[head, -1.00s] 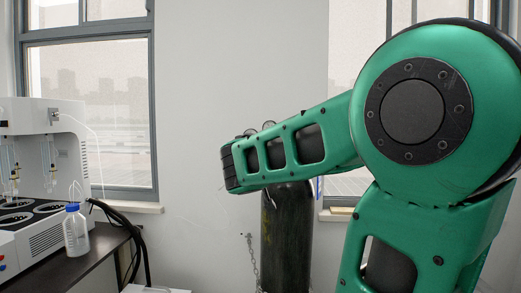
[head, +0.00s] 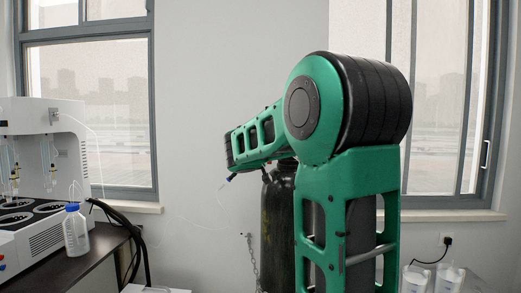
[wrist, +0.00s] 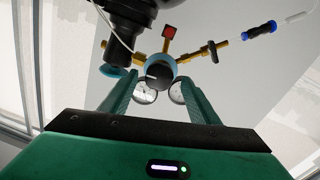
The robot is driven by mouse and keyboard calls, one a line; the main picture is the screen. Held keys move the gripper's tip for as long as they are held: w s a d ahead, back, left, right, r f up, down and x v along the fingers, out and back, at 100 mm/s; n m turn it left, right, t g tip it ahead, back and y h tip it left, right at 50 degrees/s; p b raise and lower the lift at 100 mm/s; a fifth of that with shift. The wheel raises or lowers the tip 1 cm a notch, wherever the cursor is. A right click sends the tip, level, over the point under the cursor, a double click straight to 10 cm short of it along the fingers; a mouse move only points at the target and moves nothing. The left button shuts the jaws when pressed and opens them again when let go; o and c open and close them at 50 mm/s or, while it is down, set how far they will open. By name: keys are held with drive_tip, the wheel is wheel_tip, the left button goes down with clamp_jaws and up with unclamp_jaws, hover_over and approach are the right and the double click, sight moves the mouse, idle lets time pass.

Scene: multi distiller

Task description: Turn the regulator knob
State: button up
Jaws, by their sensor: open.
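In the wrist view the regulator knob (wrist: 158,74), a round black face with a white mark and a blue rim, sits amid brass fittings. Two round gauges (wrist: 145,95) show just below it. My gripper (wrist: 158,84) is open, its two green fingers pointing toward the regulator. The knob appears between the fingertips in the picture; I cannot tell whether they touch it or how far apart they are in depth. In the head view the dark gas cylinder (head: 277,215) stands behind my arm, which hides the regulator and my gripper.
A blue connector with a thin tube (wrist: 260,30) runs off to the right in the wrist view. A white distiller (head: 45,150) and a blue-capped bottle (head: 76,232) stand on the left table. A chain (head: 252,262) hangs beside the cylinder.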

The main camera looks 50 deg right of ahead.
drive_tip(key=shift+w+d, duration=0.4)
drive_tip(key=shift+d, duration=0.15)
